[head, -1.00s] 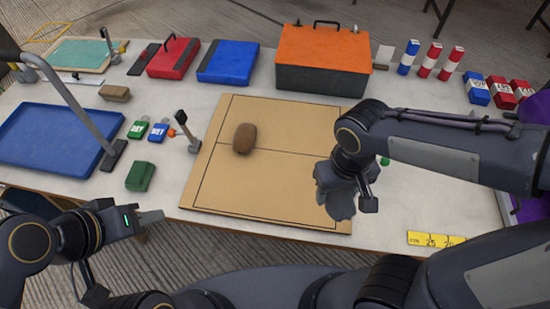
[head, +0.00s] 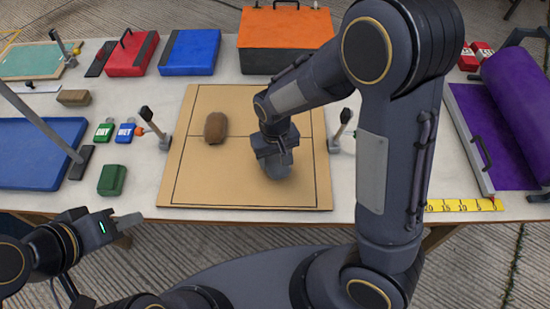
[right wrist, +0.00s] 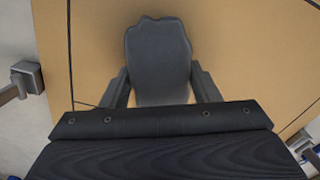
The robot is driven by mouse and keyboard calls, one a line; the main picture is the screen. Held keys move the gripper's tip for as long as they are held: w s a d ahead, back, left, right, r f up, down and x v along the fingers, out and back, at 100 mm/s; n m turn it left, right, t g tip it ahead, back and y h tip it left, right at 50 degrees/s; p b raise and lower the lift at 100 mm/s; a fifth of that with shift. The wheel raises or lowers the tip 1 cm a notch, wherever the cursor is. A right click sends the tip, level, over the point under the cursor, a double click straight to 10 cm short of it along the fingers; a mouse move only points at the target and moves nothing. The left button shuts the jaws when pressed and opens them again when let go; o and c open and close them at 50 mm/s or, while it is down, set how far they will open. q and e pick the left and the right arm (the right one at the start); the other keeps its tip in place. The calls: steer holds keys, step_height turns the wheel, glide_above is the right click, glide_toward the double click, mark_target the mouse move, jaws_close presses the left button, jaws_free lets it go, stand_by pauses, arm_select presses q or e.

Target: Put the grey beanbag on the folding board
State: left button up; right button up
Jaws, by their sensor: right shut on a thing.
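The folding board (head: 190,180) is a tan panel with a black border and a seam across its middle, lying on the white table. My right gripper (head: 277,158) points down over the right half of the board, shut on the grey beanbag (head: 279,170). The right wrist view shows the grey beanbag (right wrist: 158,62) between both fingers, with the board (right wrist: 230,50) behind it. I cannot tell whether the beanbag touches the board. My left gripper (head: 128,222) is at the table's front edge, away from the board; its finger opening is unclear.
A brown beanbag (head: 215,127) lies on the board's left half. Upright clamps (head: 153,125) stand at both sides of the board. An orange-topped toolbox (head: 285,40) is behind it. A blue tray (head: 35,150) is left, a purple roll (head: 515,85) right.

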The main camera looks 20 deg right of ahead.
steer(key=shift+f, duration=0.45)
steer(key=shift+f, duration=0.1)
steer(key=o, duration=0.9)
steer(key=shift+f, duration=0.1)
steer(key=shift+c, duration=0.2)
steer(key=o, duration=0.4)
steer(key=shift+o, duration=0.2)
